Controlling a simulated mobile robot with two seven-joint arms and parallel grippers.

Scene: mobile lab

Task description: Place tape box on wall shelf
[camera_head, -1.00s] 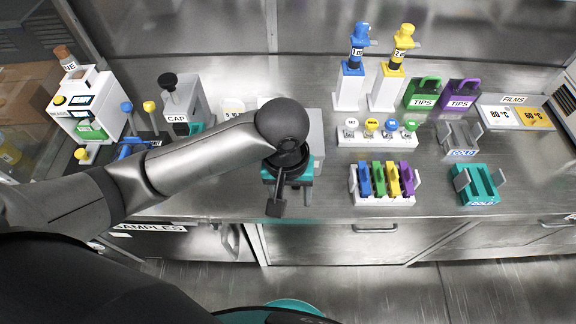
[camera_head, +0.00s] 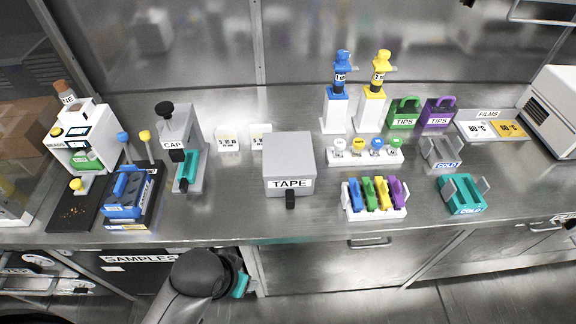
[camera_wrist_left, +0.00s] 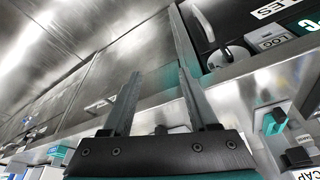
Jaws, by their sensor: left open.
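The tape box (camera_head: 288,163) is a grey box with a white TAPE label and a dark knob or handle at its lower front. It stands on the metal counter near the middle of the head view. My left arm is low in front of the counter, below the tape box and to its left. In the left wrist view my left gripper (camera_wrist_left: 155,40) is open, with nothing between its two fingers. Its fingers are not clear in the head view. I cannot make out the wall shelf for sure. My right gripper is not in view.
The CAP device (camera_head: 193,150) stands left of the tape box, with two small labelled cards (camera_head: 228,139) between. The rack of coloured clips (camera_head: 374,209) and the row of round-topped items (camera_head: 365,154) are to its right. A SAMPLES drawer (camera_head: 140,262) is below the counter.

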